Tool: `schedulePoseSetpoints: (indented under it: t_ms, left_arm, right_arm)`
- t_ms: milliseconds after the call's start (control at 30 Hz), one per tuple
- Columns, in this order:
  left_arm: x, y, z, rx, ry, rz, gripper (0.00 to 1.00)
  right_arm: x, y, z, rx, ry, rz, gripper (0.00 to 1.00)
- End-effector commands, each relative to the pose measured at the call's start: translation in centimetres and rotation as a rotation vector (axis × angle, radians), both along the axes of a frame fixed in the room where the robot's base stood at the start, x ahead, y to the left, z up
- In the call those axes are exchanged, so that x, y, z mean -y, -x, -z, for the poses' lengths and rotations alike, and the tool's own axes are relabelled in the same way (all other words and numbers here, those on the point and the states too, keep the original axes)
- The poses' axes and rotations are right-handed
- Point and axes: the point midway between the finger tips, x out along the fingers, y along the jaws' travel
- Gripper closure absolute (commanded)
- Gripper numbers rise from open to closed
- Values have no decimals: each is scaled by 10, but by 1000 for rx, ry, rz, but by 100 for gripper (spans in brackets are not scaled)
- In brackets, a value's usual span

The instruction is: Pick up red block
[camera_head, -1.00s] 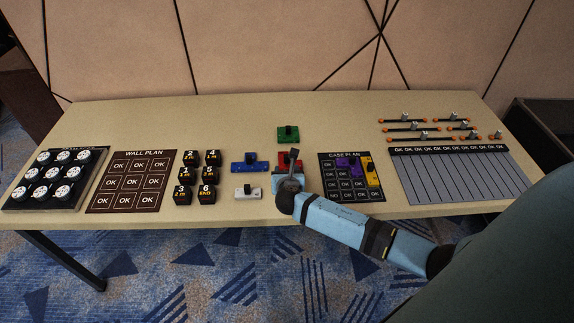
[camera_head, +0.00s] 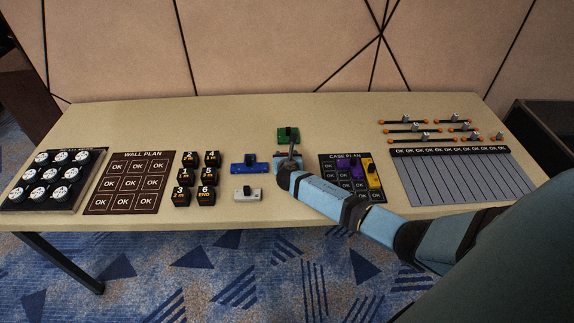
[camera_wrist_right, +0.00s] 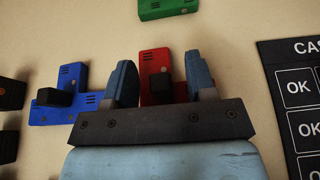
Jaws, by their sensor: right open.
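The red block (camera_wrist_right: 156,67) lies on the table. In the right wrist view it shows between the two fingers of my right gripper (camera_wrist_right: 162,75), with its lower part hidden behind the gripper body. The fingers stand apart on either side of it, and a dark knob sits near its lower part. In the head view my right gripper (camera_head: 290,152) hides the red block. Whether the fingers touch the block cannot be told. My left gripper is not in view.
A green block (camera_head: 288,135) lies behind, a blue block (camera_head: 250,163) to the left and a white block (camera_head: 247,193) at front left. The case plan board (camera_head: 334,190) with purple and yellow blocks is to the right. Black number cubes (camera_head: 206,195) stand farther left.

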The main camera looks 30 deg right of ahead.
Motion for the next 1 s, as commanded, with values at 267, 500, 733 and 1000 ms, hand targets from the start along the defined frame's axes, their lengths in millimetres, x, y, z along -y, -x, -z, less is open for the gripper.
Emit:
schedulePoseSetpoints:
  t_ms: [267,500,733,1000]
  left_arm:
    - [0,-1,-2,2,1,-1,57]
    - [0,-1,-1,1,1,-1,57]
    - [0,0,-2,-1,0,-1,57]
    - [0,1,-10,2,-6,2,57]
  right_arm:
    - [0,0,0,0,-1,0,81]
    - [0,0,0,0,-1,0,100]
    - [0,0,-5,0,-1,0,100]
    - [0,-1,-49,6,0,-1,100]
